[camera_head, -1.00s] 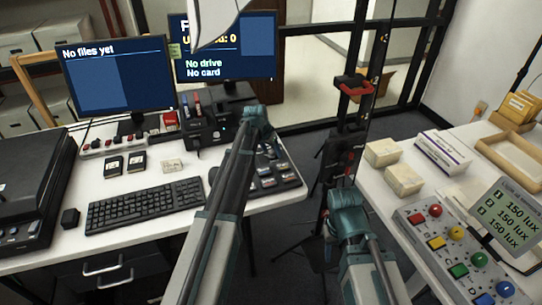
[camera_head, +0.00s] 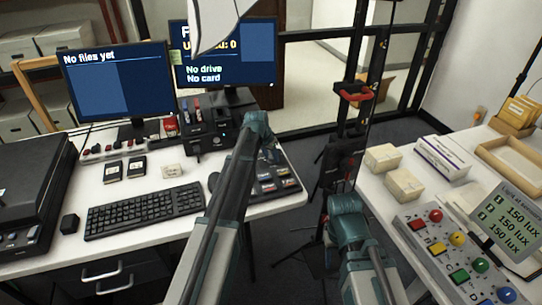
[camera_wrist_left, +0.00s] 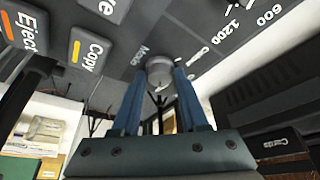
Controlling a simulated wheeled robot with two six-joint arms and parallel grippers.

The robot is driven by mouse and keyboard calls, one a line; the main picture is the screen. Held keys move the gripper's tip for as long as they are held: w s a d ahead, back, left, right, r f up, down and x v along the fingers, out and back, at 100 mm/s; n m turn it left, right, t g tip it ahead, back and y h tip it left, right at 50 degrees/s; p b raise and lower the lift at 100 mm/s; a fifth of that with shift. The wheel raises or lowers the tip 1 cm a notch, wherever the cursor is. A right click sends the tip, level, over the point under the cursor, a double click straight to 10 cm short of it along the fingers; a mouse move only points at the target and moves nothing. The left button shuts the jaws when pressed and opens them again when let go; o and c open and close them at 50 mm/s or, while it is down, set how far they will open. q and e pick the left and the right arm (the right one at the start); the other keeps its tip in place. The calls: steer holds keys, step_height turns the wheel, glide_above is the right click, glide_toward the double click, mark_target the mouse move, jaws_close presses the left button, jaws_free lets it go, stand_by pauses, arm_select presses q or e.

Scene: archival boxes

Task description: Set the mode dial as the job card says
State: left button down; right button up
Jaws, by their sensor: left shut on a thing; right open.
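The mode dial (camera_wrist_left: 160,70) is a round grey knob beside the word "Mode" on a dark panel in the left wrist view. My left gripper (camera_wrist_left: 160,84) is shut on it, one finger on each side. The numbers 600 and 1200 and small white icons are printed on the panel. In the head view my left gripper (camera_head: 266,146) is over the right part of the desk, its fingertips and the dial hidden. My right gripper (camera_head: 346,208) is open and empty between the two tables. I cannot pick out the job card.
Copy (camera_wrist_left: 88,50) and Eject (camera_wrist_left: 24,32) buttons lie near the dial. A black drive dock (camera_head: 205,125), keyboard (camera_head: 145,209) and two monitors (camera_head: 118,80) stand on the left desk. A control panel with coloured buttons (camera_head: 460,262) and white boxes (camera_head: 404,185) occupy the right table.

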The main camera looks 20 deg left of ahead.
arm_select(q)
steer(key=n+y, duration=0.1)
steer(key=n, duration=0.2)
steer(key=n+y, duration=0.1)
steer(key=n, duration=0.2)
steer(key=shift+d+y, duration=0.2)
steer(key=shift+y, duration=0.1)
steer(key=shift+d+n+g+y, duration=0.1)
steer(key=shift+n+g+y, duration=0.25)
steer(key=shift+n, duration=1)
steer(key=shift+n+g+y, duration=0.15)
steer(key=shift+n+y, duration=0.3)
steer(key=shift+n, duration=0.9)
steer(key=shift+c, duration=2.2)
jaws_free()
steer(key=p+v, duration=1.2)
steer(key=v, duration=0.1)
steer(key=shift+d+r+p, duration=0.2)
steer(key=shift+r+p, duration=0.1)
steer(key=shift+p, duration=0.1)
